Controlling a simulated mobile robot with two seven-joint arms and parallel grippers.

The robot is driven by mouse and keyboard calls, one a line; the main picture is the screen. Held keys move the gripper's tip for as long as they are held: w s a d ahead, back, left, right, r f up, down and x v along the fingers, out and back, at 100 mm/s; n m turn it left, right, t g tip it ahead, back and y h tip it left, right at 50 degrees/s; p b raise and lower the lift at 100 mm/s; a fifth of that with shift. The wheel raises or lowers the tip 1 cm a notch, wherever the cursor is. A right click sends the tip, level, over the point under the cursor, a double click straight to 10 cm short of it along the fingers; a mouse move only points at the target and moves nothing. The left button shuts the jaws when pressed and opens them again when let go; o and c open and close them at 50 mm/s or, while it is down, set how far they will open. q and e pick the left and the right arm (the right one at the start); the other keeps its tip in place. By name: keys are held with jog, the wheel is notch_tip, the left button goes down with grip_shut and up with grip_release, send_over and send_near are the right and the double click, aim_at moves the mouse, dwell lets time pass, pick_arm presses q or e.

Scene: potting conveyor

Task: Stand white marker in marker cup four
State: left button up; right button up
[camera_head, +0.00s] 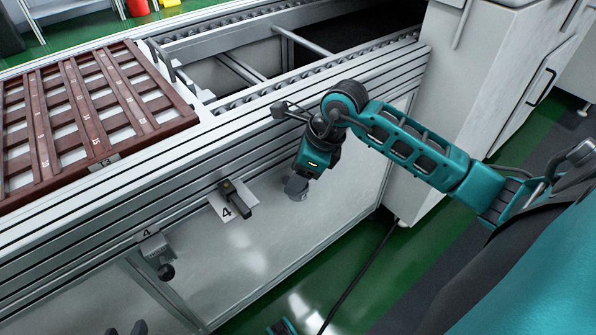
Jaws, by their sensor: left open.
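No white marker can be made out. Two spots on the conveyor's side bear a 4. One is a white card (219,206) with a black block-shaped holder (239,199) on it. The other is a small grey bracket (155,246) with a dark round end (166,272) below it. I cannot tell which is marker cup four. My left gripper (126,330) shows only as dark, separated fingertips at the bottom edge, open, below the grey bracket. My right gripper (297,187) hangs in front of the conveyor's side, right of the black holder. Its jaws are too small to read.
A brown slatted tray (100,162) marked T3 lies on the conveyor's (250,117) left part. A white cabinet (470,85) stands at the right.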

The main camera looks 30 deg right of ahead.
jog(key=shift+r, duration=0.15)
pick_arm(q)
jog(key=shift+s+a+r+p, duration=0.2)
jog(key=shift+a+r+p, duration=0.4)
jog(key=shift+p, duration=1)
pick_arm(e)
jog(key=v, duration=1.2)
pick_arm(q)
jog(key=shift+r, duration=0.1)
